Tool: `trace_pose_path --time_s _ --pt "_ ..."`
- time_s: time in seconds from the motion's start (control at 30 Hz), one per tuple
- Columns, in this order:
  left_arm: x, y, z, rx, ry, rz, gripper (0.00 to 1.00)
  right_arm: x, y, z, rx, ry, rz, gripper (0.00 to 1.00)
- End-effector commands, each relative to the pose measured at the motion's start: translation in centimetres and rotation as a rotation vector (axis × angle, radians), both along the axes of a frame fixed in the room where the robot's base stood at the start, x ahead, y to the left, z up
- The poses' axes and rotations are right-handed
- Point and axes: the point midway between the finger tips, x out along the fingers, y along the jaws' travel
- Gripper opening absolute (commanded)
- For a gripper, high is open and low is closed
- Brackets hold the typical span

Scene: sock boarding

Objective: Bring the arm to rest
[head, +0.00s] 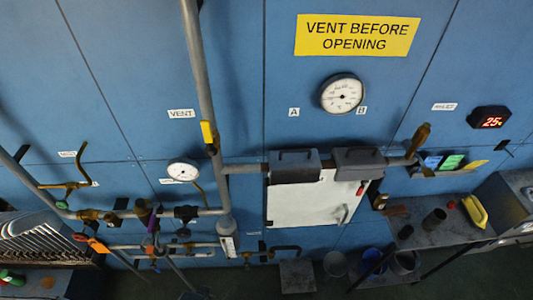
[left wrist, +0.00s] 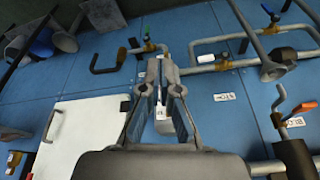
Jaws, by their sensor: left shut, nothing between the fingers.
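My left gripper (left wrist: 160,92) shows in the left wrist view, in front of the blue wall panel. Its two fingers are together and I see nothing held between them. A white door (left wrist: 80,140) lies to the left of the fingers in that view, and grey pipes with brass valves (left wrist: 150,47) lie above and to the right. I cannot make out either gripper in the head view. My right gripper shows in neither view.
The head view shows a tall grey pipe (head: 203,80), the white door (head: 300,203), a pressure gauge (head: 342,94) and a yellow warning sign (head: 357,36). Several valves cluster at lower left. A grey bench (head: 425,233) with small items stands at lower right.

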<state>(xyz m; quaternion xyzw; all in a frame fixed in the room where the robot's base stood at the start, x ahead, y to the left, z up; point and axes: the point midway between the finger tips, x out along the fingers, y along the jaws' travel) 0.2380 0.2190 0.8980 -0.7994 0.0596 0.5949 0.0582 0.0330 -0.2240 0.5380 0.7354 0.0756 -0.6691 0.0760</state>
Motion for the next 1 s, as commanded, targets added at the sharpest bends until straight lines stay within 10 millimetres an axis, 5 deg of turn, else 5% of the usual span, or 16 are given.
trace_pose_path --time_s 0.27,0.37,0.6,0.7,0.83,1.0 --pt "-0.1 -0.6 -11.2 0.005 0.044 -0.01 0.0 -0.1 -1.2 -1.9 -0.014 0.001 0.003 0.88" --pt "-0.9 -0.4 -17.0 0.004 0.065 -0.014 0.0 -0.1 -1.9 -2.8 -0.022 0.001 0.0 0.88" --pt "-8.0 0.8 -34.1 0.008 0.134 -0.029 0.0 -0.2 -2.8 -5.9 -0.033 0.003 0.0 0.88" --pt "-12.2 1.5 -39.2 0.012 0.16 -0.034 0.0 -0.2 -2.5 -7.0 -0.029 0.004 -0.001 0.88" --pt "-17.0 2.1 -43.0 0.017 0.183 -0.042 0.0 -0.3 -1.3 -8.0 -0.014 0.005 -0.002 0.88" --pt "-20.2 2.6 -44.8 0.021 0.196 -0.045 0.0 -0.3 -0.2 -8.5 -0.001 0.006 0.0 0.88"
